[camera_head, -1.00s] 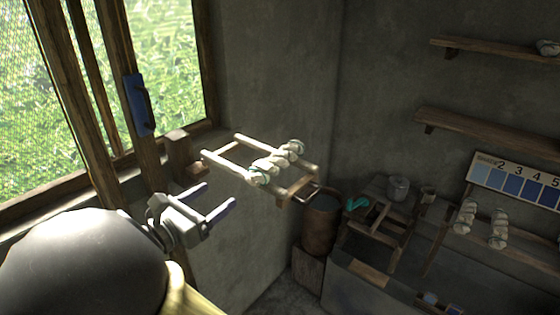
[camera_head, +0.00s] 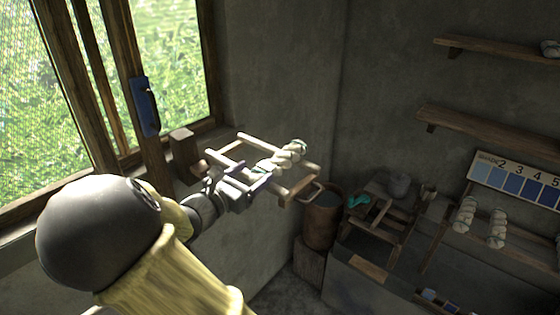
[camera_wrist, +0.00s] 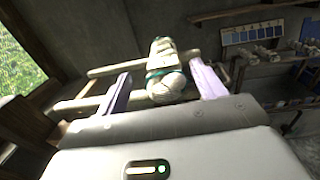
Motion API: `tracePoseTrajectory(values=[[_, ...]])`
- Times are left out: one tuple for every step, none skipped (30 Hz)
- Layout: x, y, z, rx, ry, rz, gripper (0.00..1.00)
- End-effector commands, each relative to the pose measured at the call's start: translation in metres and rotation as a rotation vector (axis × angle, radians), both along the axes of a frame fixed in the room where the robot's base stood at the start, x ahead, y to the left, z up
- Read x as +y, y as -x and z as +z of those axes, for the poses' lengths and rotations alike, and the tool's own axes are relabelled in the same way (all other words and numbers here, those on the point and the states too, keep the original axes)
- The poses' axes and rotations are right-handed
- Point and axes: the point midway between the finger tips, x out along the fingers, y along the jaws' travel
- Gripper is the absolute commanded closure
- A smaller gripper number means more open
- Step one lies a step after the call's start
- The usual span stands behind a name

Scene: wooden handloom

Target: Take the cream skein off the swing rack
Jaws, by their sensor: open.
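The cream skein (camera_head: 287,157) is a twisted hank with teal ties, lying across the rails of the wooden swing rack (camera_head: 243,155) by the window wall. It also shows in the wrist view (camera_wrist: 164,72), with its near end between my two fingers. My gripper (camera_head: 258,180) is open, with one finger on each side of the skein's near end. I cannot tell whether the fingers touch it. The gripper hides part of the rack and the skein's near end in the head view.
A dark barrel (camera_head: 322,218) stands just below and right of the rack. A wooden stool-like frame (camera_head: 378,220) is beyond it. Two more skeins (camera_head: 465,215) hang at the right under a numbered colour chart (camera_head: 515,180). A window (camera_head: 170,60) is at the left.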

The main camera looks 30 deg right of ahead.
Motion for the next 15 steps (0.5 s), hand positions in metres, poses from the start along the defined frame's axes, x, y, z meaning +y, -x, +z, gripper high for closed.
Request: tracePoseTrajectory(values=[[0.0, 0.0, 0.0, 0.0, 0.0, 0.0, 0.31], [0.001, 0.0, 0.0, 0.0, 0.0, 0.001, 0.31], [0.0, 0.0, 0.0, 0.0, 0.0, 0.001, 0.31], [-0.001, -0.001, 0.0, 0.0, 0.0, 0.001, 0.31], [-0.002, -0.001, 0.001, 0.0, 0.0, 0.001, 0.31], [-0.005, -0.002, 0.001, 0.0, 0.001, 0.0, 0.31], [-0.008, -0.003, 0.001, 0.001, 0.001, -0.001, 0.31], [-0.011, -0.004, 0.001, 0.002, 0.003, -0.001, 0.31], [-0.016, -0.006, 0.0, 0.002, 0.003, -0.001, 0.31], [-0.02, -0.008, 0.0, 0.002, 0.002, -0.002, 0.31], [-0.024, -0.009, 0.0, 0.003, 0.003, -0.001, 0.31], [-0.03, -0.011, -0.001, 0.003, 0.002, -0.002, 0.31], [-0.034, -0.013, -0.002, 0.001, 0.002, -0.001, 0.31], [-0.037, -0.015, -0.002, 0.0, 0.002, 0.0, 0.31], [-0.041, -0.017, -0.002, 0.0, 0.002, 0.0, 0.31]])
